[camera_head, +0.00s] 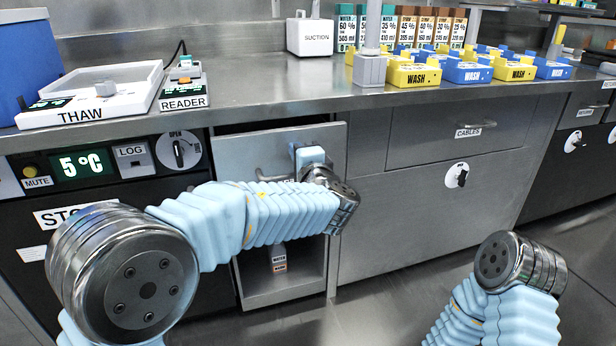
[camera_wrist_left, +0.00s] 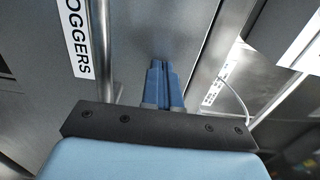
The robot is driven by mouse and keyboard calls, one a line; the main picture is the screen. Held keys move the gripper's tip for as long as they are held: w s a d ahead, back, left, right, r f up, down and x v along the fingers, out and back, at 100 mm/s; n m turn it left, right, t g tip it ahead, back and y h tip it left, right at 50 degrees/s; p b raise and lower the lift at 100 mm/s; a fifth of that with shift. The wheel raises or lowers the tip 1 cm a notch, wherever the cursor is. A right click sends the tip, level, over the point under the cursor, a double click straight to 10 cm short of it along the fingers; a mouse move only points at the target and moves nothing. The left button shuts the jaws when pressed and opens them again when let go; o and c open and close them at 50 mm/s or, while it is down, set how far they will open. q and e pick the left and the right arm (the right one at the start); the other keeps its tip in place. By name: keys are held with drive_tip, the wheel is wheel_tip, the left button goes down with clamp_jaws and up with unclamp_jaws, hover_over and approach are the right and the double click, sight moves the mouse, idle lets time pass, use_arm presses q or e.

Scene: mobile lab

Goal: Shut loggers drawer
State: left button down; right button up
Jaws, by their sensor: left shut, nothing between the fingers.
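The loggers drawer (camera_head: 232,152) is under the bench at centre left in the head view. Its grey front stands out from the cabinet, with a dark gap above its top edge. Its label is mostly hidden by my left arm; in the wrist view the LOGGERS label (camera_wrist_left: 76,38) and the bar handle (camera_wrist_left: 103,50) show at left. My left gripper (camera_wrist_left: 163,66) is shut and empty, its fingertips pointing at the drawer front right of the handle; I cannot tell if they touch. My right gripper is out of view.
Below the drawer is an open compartment (camera_head: 300,284) holding a small labelled container (camera_head: 279,258). The cables drawer (camera_head: 455,138) is to the right, looking shut. The bench top (camera_head: 300,88) carries the thaw unit (camera_head: 95,98), reader and wash trays. Floor right of centre is clear.

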use_arm(q)
drive_tip(key=x, duration=0.8)
drive_tip(key=shift+w+a+r, duration=0.15)
drive_tip(key=shift+w+r, duration=0.05)
drive_tip(key=shift+w, duration=0.1)
drive_tip(key=shift+a+r, duration=0.1)
